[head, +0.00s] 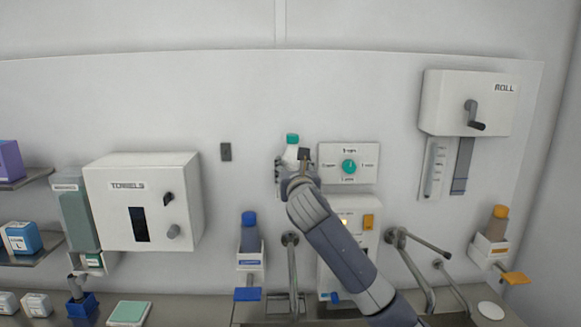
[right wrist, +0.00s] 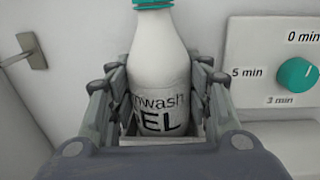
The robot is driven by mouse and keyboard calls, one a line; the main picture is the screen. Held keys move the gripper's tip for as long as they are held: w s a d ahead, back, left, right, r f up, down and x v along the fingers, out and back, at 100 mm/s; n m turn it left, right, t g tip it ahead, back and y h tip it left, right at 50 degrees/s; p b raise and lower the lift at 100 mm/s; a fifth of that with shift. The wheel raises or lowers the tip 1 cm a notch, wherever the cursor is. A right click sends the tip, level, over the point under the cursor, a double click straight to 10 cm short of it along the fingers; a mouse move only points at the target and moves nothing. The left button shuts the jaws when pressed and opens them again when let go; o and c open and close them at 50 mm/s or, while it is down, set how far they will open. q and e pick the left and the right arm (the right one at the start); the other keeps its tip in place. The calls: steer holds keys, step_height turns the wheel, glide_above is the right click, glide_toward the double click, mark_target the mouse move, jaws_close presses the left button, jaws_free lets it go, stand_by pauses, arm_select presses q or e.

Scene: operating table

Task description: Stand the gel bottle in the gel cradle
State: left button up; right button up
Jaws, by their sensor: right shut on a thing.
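The gel bottle (right wrist: 160,70) is white with a teal cap and dark "…nwash GEL" lettering. My right gripper (right wrist: 156,105) is shut on its body, with fingers on both sides. In the head view the bottle (head: 291,153) is upright or slightly tilted in front of the back wall, and my right gripper (head: 296,172) hides its lower part. A pale edge (right wrist: 195,131) shows around the bottle's lower part in the right wrist view; I cannot tell whether it belongs to the gel cradle. No gel cradle is clearly visible. My left gripper is not in view.
The dial panel (head: 330,168) is close to the right of the gripper. A blue-capped bottle (head: 249,238) and an orange-capped bottle (head: 497,224) stand in wall holders. Taps (head: 410,240) project below right. The towel dispenser (head: 120,225) is left; wall between is mostly clear.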

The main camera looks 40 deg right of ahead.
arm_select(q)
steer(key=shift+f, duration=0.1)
arm_select(e)
steer(key=shift+f, duration=0.1)
steer(key=o, duration=1.4)
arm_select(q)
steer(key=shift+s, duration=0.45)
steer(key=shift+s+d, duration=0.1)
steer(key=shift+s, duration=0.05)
arm_select(e)
steer(key=shift+f, duration=0.1)
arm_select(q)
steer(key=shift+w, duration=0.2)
arm_select(e)
steer(key=v, duration=1.2)
steer(key=shift+s+a, duration=0.1)
